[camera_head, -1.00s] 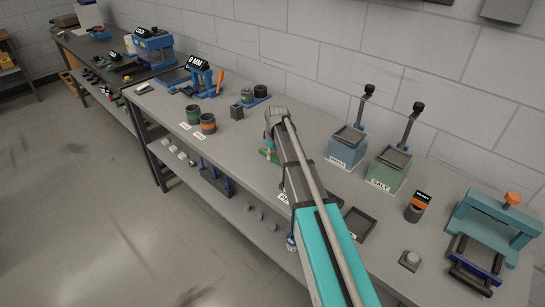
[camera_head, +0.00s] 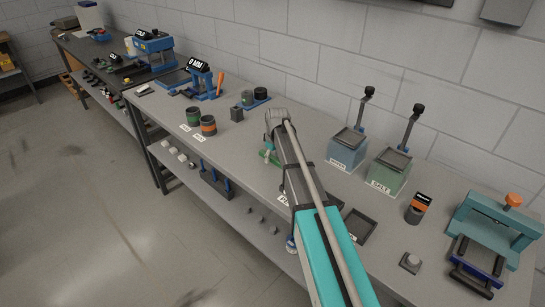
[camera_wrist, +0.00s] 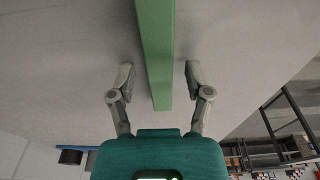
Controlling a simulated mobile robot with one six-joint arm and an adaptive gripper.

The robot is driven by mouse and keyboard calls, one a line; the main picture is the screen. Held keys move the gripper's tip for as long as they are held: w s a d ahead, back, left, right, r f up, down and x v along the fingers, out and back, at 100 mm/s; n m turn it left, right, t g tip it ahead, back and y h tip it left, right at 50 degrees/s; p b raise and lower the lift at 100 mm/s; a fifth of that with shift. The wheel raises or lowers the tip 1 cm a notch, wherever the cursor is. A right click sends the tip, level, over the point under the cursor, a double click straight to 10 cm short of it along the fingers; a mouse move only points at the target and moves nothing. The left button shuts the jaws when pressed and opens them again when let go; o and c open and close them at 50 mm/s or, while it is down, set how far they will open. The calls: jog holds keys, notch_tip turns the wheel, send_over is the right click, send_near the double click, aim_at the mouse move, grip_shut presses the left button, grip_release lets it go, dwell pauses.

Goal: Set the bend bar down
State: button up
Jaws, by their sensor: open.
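The bend bar, a long green bar (camera_wrist: 156,55), runs from the top of the wrist view down between my fingers. My gripper (camera_wrist: 159,72) is open, with one finger on each side of the bar and a visible gap on both sides. Pale grey surface shows behind the bar. In the head view, my gripper is mostly hidden by my own arm over the long bench. A small green piece (camera_head: 268,156) shows beside it, low over the bench top; whether it touches the top is unclear.
A dark tray (camera_head: 358,226), an orange-banded drum (camera_head: 416,208) and a teal press (camera_head: 495,222) are further right. Two drums (camera_head: 207,125) stand left, near the front edge.

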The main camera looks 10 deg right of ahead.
aim_at(275, 158)
jog(key=shift+r, duration=0.15)
notch_tip(275, 158, up, 12)
jog(key=s+p, duration=0.1)
jog(key=p, duration=1.1)
jog(key=shift+d, duration=0.4)
jog(key=shift+s, duration=0.1)
jog(key=s+m+g, duration=0.1)
jog(key=s+m, duration=0.6)
jog(key=s, duration=2.1)
jog(key=shift+a+h, duration=0.3)
jog(key=shift+h, duration=0.1)
jog(key=shift+f+b, duration=0.6)
jog(key=shift+f, duration=0.15)
